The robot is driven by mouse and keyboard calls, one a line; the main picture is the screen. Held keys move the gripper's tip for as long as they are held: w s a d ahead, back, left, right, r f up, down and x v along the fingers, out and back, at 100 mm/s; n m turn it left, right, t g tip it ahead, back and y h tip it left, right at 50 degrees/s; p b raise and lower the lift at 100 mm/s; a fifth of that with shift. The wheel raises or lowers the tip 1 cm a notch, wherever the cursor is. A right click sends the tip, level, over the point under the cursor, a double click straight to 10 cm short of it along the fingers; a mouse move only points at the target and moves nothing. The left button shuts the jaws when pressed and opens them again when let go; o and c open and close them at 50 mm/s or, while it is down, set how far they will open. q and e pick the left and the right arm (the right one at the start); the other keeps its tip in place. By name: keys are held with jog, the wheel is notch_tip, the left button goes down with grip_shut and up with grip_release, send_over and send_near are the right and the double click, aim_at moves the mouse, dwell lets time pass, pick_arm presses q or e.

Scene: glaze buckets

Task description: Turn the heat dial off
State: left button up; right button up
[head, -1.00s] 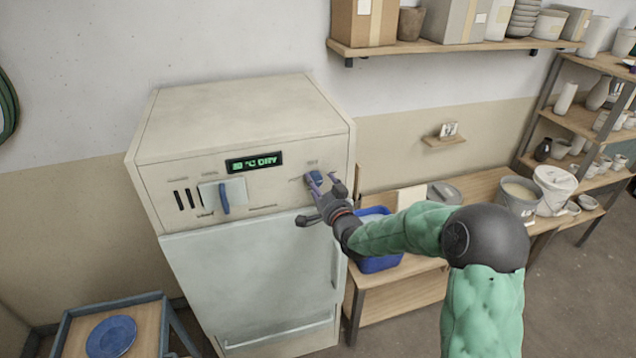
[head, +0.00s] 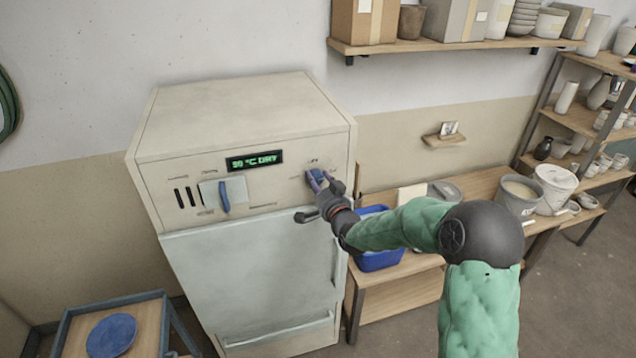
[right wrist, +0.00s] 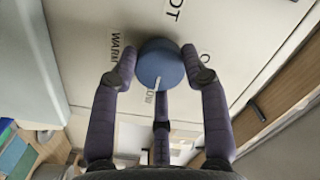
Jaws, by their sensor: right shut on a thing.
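The heat dial is a round blue knob (head: 313,175) on the right of the kiln's front panel. In the right wrist view the dial (right wrist: 161,60) has a white pointer mark on its lower side, toward a partly hidden label that seems to read LOW. WARM is printed to its left and HOT above; a label at its right is mostly hidden. My right gripper (head: 322,184) is shut on the dial. In the right wrist view the gripper's fingers (right wrist: 158,80) sit around the knob from both sides and below. My left gripper is out of view.
The kiln (head: 240,115) has a lit green display (head: 254,160), seemingly reading 90 °C DRY, and a blue lever (head: 224,197) at left. A blue bin (head: 380,262) stands on the bench to the right.

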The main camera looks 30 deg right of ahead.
jog(key=n+b, duration=0.4)
jog(key=b, duration=0.1)
jog(key=shift+r+n+b, duration=0.1)
jog(key=shift+n+b, duration=0.3)
jog(key=n+b, duration=0.2)
jog(key=shift+r+n+g, duration=0.1)
jog(key=shift+n+g, duration=0.2)
jog(key=shift+r+n+b, duration=0.1)
jog(key=shift+n+b, duration=0.25)
jog(key=shift+n, duration=0.45)
jog(key=shift+r+n, duration=0.1)
jog(key=shift+n, duration=0.7)
jog(key=shift+n+h, duration=0.4)
jog(key=shift+n, duration=0.5)
jog(key=n+p, duration=0.1)
jog(key=n, duration=0.1)
jog(key=n+p, duration=0.1)
jog(key=n, duration=0.1)
jog(key=shift+a+r+g+h, duration=0.1)
jog(key=shift+g+h, duration=0.2)
